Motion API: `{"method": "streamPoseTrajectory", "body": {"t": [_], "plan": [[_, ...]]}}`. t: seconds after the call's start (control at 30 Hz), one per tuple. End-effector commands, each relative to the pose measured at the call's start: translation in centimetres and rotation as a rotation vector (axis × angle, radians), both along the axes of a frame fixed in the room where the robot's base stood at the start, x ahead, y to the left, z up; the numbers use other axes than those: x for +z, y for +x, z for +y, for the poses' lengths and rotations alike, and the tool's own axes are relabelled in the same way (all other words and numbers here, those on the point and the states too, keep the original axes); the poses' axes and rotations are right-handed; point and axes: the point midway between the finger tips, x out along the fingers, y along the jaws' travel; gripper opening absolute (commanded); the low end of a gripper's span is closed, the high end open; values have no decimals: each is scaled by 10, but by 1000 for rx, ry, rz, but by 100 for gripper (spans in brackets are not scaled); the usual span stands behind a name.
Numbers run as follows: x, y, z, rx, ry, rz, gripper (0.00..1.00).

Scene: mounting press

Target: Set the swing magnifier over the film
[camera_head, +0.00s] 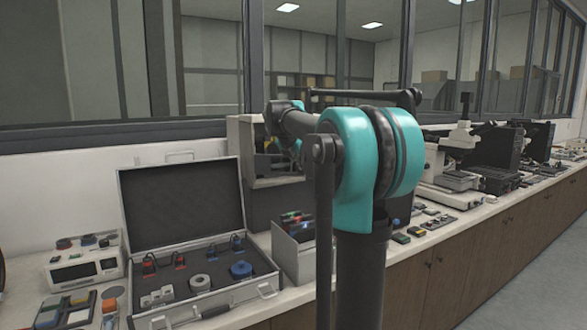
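I cannot make out the swing magnifier or the film in the head view. My own teal and black arm fills the middle of the picture and hides part of the bench behind it. The arm reaches back toward a grey open-fronted cabinet (245,190) on the bench, where small dark parts show but are too small to tell. My gripper cannot be made out; the end of the arm is small and covered by its nearer joints.
An open case (181,202) with tools in dark foam stands left of the arm. A white instrument (84,268) is at far left, with small coloured blocks in front. A grey bin (290,258) holds coloured items. Microscope-like equipment (462,138) lines the bench at right.

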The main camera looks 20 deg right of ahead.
Motion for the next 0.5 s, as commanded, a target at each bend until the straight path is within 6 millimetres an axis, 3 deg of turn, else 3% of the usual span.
{"method": "streamPoseTrajectory", "body": {"t": [0.2, 0.5], "plan": [[0, 36, -23, -1, 1, 0, 0], [0, 81, -39, 0, 0, 0, 0]]}}
